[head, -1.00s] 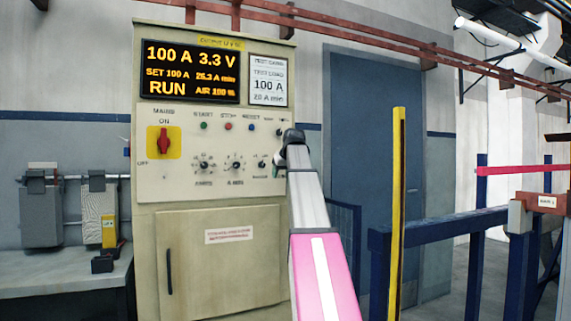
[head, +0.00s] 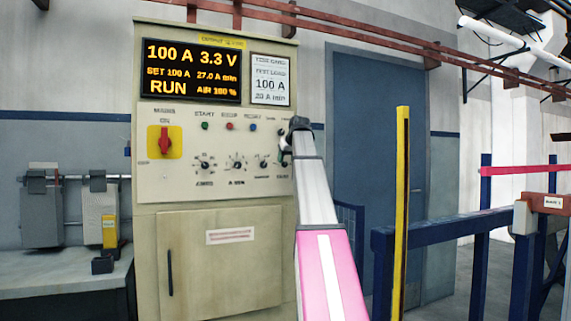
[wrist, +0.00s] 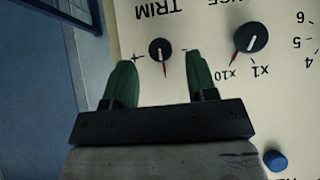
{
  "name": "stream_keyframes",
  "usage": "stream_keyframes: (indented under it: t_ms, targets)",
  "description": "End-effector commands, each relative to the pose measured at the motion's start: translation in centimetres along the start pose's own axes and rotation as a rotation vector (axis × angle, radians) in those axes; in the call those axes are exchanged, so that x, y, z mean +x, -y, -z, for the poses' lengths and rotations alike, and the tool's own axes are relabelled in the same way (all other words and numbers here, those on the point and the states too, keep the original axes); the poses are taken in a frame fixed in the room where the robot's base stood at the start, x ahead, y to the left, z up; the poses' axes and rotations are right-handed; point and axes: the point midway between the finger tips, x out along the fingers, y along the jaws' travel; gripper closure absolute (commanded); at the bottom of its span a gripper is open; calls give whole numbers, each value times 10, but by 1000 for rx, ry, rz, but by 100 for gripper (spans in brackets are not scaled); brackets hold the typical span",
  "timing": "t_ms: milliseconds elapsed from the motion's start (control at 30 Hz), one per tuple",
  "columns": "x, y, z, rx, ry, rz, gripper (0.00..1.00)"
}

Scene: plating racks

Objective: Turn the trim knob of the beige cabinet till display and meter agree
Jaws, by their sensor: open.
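The beige cabinet (head: 218,215) stands upright in the head view. Its lit display (head: 191,70) reads 100 A, 3.3 V, SET 100 A, 27.0 A min, RUN. The trim knob (wrist: 160,50) is a small black knob with a red pointer, upside down in the wrist view, between plus and minus marks. My gripper (wrist: 162,72) is open, its green fingers on either side of the knob's line, with a gap to the knob on both sides. In the head view my gripper (head: 285,155) is at the panel's right edge. I cannot make out a meter reading.
A larger black range knob (wrist: 251,38) and a blue button (wrist: 275,160) sit near my gripper on the panel. A card (head: 270,80) beside the display reads test load 100 A. A yellow post (head: 402,210) and blue rail (head: 450,228) stand to the right.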

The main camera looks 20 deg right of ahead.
Motion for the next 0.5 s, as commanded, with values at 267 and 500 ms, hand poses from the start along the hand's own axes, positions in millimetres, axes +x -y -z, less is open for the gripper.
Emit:
stream_keyframes:
  t_ms: [267,500]
  targets:
    - [24,0,0,0,0,1,48]
    - [26,0,0,0,0,0,48]
